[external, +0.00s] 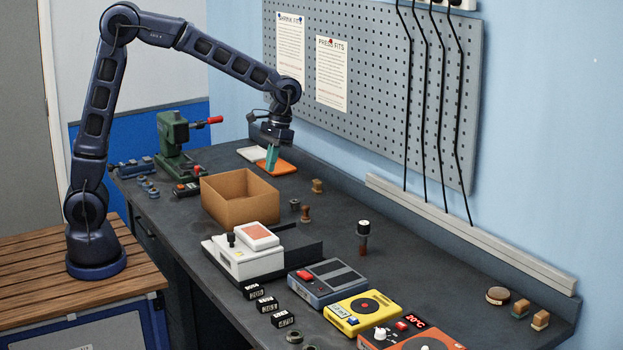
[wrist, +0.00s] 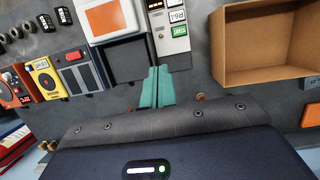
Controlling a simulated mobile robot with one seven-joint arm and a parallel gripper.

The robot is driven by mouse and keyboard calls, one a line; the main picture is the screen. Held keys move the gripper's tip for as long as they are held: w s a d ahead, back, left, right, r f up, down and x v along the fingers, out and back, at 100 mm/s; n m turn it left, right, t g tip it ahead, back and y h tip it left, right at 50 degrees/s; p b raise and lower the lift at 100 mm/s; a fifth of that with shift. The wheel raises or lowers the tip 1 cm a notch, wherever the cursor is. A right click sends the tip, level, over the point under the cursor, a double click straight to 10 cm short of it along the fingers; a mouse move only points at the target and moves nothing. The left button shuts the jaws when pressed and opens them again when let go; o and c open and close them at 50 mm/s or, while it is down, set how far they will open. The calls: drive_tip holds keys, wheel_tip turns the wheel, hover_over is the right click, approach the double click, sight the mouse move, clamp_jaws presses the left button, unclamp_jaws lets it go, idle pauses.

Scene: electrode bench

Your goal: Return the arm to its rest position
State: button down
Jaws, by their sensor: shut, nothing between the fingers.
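My arm rises from its round base on the slatted wooden top at the left, bends at a high elbow and reaches over the dark bench. My gripper (external: 272,158) hangs fingers-down near the back of the bench, behind the cardboard box. Its teal fingers are together and empty. In the external view they overlap an orange pad, and I cannot tell how high above it they are. In the wrist view the shut fingers (wrist: 156,88) show at the middle, above the dark gripper body.
The open cardboard box (external: 238,198) is empty. A white device (external: 245,250) and several coloured testers, including a yellow one (external: 362,312), fill the front. A pegboard (external: 385,75) with hanging black cables lines the wall.

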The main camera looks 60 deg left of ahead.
drive_tip(key=s+a+r+t, duration=0.3)
drive_tip(key=s+a+r, duration=0.2)
drive_tip(key=s+a, duration=0.4)
drive_tip(key=s+a+r+t, duration=0.2)
drive_tip(key=s+a+r, duration=0.2)
drive_tip(key=s+a, duration=0.5)
drive_tip(key=s+a+f+t, duration=0.1)
drive_tip(key=s+a+t, duration=0.1)
drive_tip(key=s+a, duration=0.3)
drive_tip(key=s, duration=0.4)
drive_tip(key=shift+f+t, duration=0.3)
